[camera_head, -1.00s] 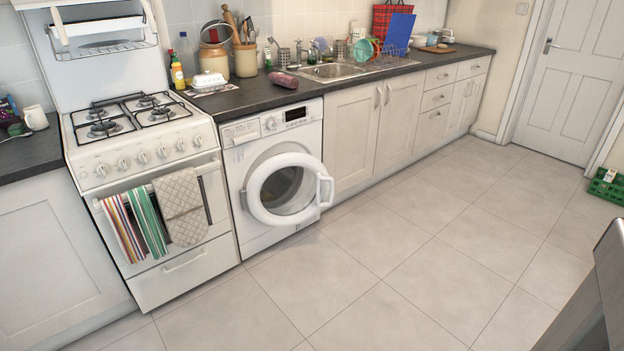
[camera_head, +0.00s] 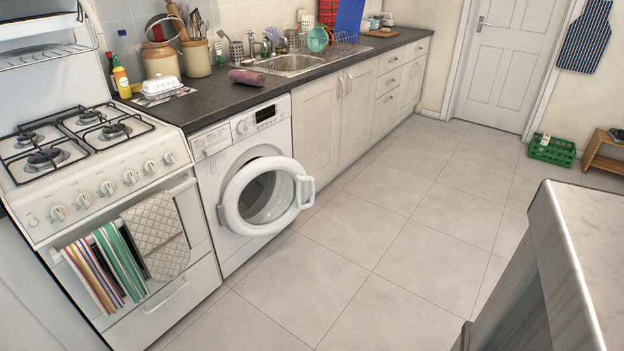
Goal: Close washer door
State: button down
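The white washer (camera_head: 233,187) stands under the dark counter, between the stove and the white cupboards. Its round door (camera_head: 233,208) has a white ring frame and stands ajar, swung out from the front. The door's handle (camera_head: 305,191) is on the right side of the ring, towards the cupboards. The dark drum opening (camera_head: 262,195) shows through and behind the ring. My gripper is not in view.
A white stove (camera_head: 140,190) with towels on its front rail stands left of the washer. A pale-topped counter block (camera_head: 590,240) fills the lower right. The tiled floor (camera_head: 370,240) between is clear. A green crate (camera_head: 552,149) sits by the far wall.

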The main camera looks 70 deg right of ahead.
aim_at(228, 209)
jog(key=z, duration=0.55)
jog(key=i, duration=0.85)
jog(key=z, duration=0.45)
